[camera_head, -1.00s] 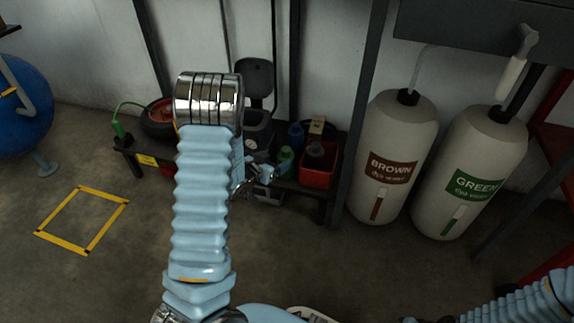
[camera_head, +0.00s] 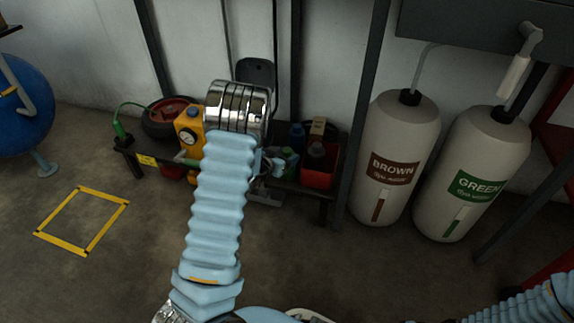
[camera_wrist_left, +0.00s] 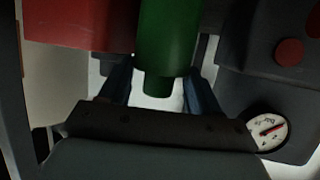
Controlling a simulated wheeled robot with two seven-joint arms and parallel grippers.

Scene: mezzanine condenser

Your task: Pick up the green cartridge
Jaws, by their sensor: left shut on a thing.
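The green cartridge (camera_wrist_left: 165,45) stands out in the left wrist view as a dark green cylinder with a narrower end. My left gripper (camera_wrist_left: 158,92) has one finger on each side of it and is shut on it. In the head view a bit of the green cartridge (camera_head: 289,160) shows at the low bench, just left of a red bin. My left gripper (camera_head: 273,165) is there, partly hidden behind my wrist. My right gripper is out of view; only part of that arm shows at the lower right.
The red bin (camera_head: 320,167) with a dark item inside stands close on the right. A yellow unit with a gauge (camera_head: 187,138) and a wheel (camera_head: 165,118) are on the bench (camera_head: 140,160). Brown (camera_head: 393,150) and green-labelled (camera_head: 472,170) tanks stand at right.

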